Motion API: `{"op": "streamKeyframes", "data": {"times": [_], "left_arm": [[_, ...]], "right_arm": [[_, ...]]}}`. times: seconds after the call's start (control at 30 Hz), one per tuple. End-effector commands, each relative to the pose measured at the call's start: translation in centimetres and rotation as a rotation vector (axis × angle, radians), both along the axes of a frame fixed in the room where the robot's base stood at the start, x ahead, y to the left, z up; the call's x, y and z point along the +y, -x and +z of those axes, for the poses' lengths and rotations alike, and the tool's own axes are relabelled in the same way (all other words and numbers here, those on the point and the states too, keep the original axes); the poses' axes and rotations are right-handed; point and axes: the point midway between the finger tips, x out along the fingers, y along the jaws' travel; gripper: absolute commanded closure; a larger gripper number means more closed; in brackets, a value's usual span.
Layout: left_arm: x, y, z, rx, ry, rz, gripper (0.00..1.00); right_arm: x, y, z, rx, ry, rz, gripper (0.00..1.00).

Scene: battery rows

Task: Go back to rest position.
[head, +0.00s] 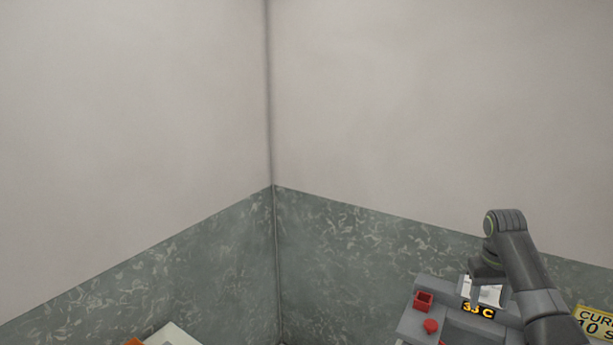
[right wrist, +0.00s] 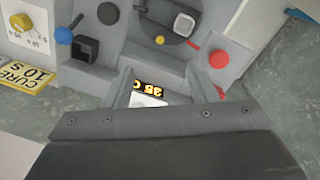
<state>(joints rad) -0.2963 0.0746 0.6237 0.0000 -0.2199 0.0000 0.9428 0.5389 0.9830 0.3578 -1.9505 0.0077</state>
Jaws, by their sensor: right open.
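My right arm comes in from the lower right in the head view. Its gripper (head: 474,292) points down over a grey machine (head: 416,322), close to the display that reads about 33 C (head: 478,310). In the right wrist view the right gripper (right wrist: 161,82) is open, with a finger on each side of the lit display (right wrist: 148,88). I see nothing held between the fingers. Whether the fingers touch the machine I cannot tell. My left gripper is not in view.
The machine carries a red square cup (head: 423,300), a red button (head: 431,325), a black square cup (right wrist: 86,48), a blue knob (right wrist: 63,36) and a yellow dial (right wrist: 22,21). Walls meet behind; the space above is clear.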

Motion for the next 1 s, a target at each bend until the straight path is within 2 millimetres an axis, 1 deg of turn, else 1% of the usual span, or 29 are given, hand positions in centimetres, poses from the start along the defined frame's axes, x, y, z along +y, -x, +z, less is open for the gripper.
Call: {"op": "streamKeyframes", "data": {"times": [0.03,0.07,0.17,0.2,0.27,0.3,0.37,0.4,0.47,0.53,0.63,0.77,0.8,0.87,0.9,0.97,1.0], "left_arm": [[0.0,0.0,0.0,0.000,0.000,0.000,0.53],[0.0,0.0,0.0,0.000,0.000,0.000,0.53],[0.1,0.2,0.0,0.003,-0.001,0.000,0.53],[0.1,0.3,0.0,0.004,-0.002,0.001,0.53],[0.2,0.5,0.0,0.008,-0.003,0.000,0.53],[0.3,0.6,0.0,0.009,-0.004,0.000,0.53],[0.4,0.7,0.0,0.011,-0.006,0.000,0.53],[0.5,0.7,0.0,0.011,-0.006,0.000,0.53],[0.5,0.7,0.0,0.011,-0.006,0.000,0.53],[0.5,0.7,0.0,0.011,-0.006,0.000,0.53],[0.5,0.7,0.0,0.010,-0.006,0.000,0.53],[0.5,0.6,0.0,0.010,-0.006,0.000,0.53],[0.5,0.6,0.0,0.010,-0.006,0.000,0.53],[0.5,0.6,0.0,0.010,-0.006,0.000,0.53],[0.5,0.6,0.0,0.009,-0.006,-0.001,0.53],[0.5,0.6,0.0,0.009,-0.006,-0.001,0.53],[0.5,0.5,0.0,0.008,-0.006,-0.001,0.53]], "right_arm": [[0.2,0.6,-1.5,0.001,0.010,0.011,0.48],[0.4,0.9,-2.3,-0.002,0.017,0.018,0.48],[1.1,2.5,-5.5,-0.007,0.037,0.045,0.48],[1.4,3.4,-7.0,-0.012,0.046,0.058,0.48],[2.1,4.9,-9.3,-0.021,0.057,0.078,0.48],[2.5,6.0,-10.7,-0.027,0.063,0.092,0.48],[3.1,7.8,-12.7,-0.039,0.071,0.110,0.48],[3.6,9.0,-13.9,-0.046,0.074,0.121,0.48],[4.3,11.0,-15.6,-0.058,0.077,0.136,0.48],[5.1,13.5,-17.3,-0.075,0.079,0.150,0.48],[6.3,17.2,-19.2,-0.100,0.077,0.165,0.48],[7.8,22.2,-20.7,-0.135,0.071,0.172,0.48],[8.2,23.8,-21.0,-0.147,0.069,0.172,0.48],[8.8,26.1,-21.2,-0.166,0.066,0.170,0.48],[9.2,27.7,-21.2,-0.176,0.064,0.166,0.48],[9.7,30.0,-20.9,-0.196,0.063,0.158,0.48],[10.0,31.4,-20.7,-0.207,0.063,0.152,0.48]]}}
